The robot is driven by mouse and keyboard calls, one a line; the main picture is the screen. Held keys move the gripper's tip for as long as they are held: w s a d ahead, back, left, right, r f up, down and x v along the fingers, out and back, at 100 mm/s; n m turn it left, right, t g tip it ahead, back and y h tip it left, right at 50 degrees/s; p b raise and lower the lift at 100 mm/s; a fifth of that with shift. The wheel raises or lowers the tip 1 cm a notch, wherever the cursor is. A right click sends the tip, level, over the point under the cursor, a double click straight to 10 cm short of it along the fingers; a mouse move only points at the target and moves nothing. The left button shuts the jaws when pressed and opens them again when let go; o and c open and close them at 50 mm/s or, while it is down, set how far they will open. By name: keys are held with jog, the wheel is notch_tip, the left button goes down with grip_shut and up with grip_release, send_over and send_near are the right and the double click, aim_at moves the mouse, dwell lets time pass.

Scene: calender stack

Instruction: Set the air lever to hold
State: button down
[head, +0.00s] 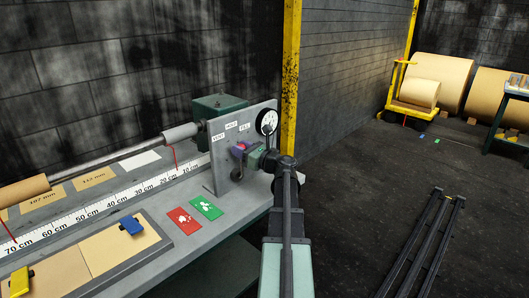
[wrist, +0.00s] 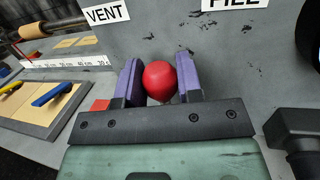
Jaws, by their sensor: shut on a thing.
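The air lever's red ball knob (wrist: 160,82) sits between the purple fingers of my gripper (wrist: 158,78), which is shut on it. It lies sideways between the VENT label (wrist: 106,13) and the FILL label (wrist: 235,4), below both. The lever's shaft is hidden. In the head view my gripper (head: 241,149) is at the face of the grey upright panel (head: 223,176), just below the VENT, HOLD and FILL labels (head: 231,126). The HOLD label is outside the wrist view.
A round gauge (head: 267,122) is at the panel's upper right. Red (head: 183,218) and green (head: 206,207) cards lie on the bench in front. A ruler (head: 100,213) and a roll on a shaft (head: 22,190) are at left. A yellow post (head: 290,70) stands behind.

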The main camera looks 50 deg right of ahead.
jog(key=c, duration=0.8)
grip_release()
jog(key=s, duration=0.7)
jog(key=s+f+b, duration=0.1)
jog(key=s, duration=0.2)
jog(key=shift+s+d+f, duration=0.1)
jog(key=shift+s+d, duration=0.2)
jog(key=shift+s, duration=0.05)
